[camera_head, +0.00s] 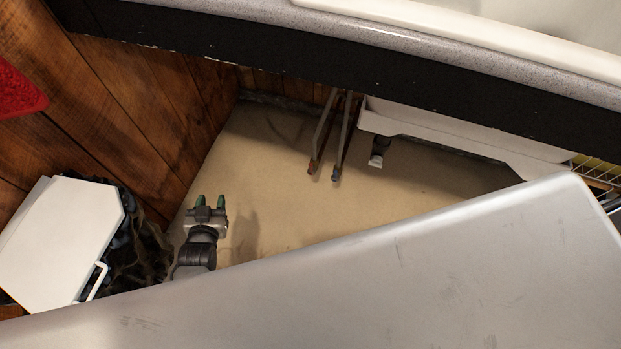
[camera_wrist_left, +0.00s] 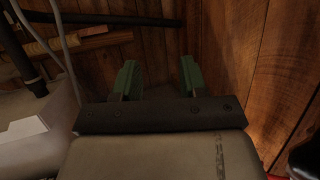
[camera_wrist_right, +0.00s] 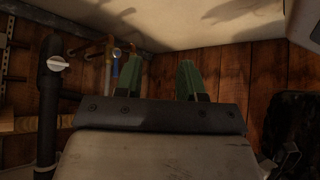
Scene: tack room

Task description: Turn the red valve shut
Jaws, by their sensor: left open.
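No clearly red valve handle shows in any view. In the head view two thin pipes come down under the counter; one ends in a small rust-red fitting (camera_head: 313,166), the other in a bluish fitting (camera_head: 336,174). Whether the rust-red one is the valve I cannot tell. My left gripper (camera_head: 209,202) is open and empty over the beige floor, left of the pipes and apart from them. Its green fingers also show apart in the left wrist view (camera_wrist_left: 159,78). My right gripper (camera_wrist_right: 169,80) is open and empty in its wrist view; copper-coloured pipes with a blue handle (camera_wrist_right: 115,68) show beyond it.
A dark-edged counter (camera_head: 400,60) overhangs the pipes. A large pale grey panel (camera_head: 400,270) fills the foreground. A white box-like thing (camera_head: 62,235) stands at left by the wooden wall (camera_head: 150,110). A black pipe with a white knob (camera_wrist_right: 57,64) stands left in the right wrist view.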

